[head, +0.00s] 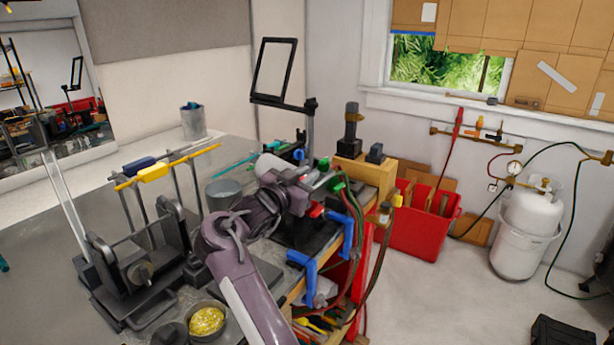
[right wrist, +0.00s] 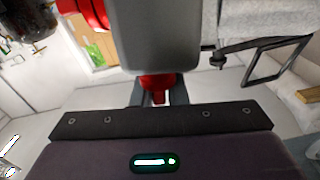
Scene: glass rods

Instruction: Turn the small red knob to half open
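My right arm enters the head view from the bottom middle and reaches the torch burner at the bench's right edge. My right gripper (head: 306,190) is right at the burner, partly hidden by its own wrist. A small red knob (head: 316,211) shows just below it, beside a green knob (head: 337,187). In the right wrist view a red piece (right wrist: 158,86) shows between dark parts ahead of the palm, below a large grey block (right wrist: 158,38). The block hides much of the fingers, so I cannot tell whether they touch or close on the red piece. My left gripper is not in view.
Blue clamps (head: 303,275) and hoses hang at the bench edge. A rod stand with yellow and blue handles (head: 153,172) and a dish of yellow bits (head: 206,321) are left of my arm. A red bin (head: 428,225) and white gas tank (head: 527,230) stand right on the floor.

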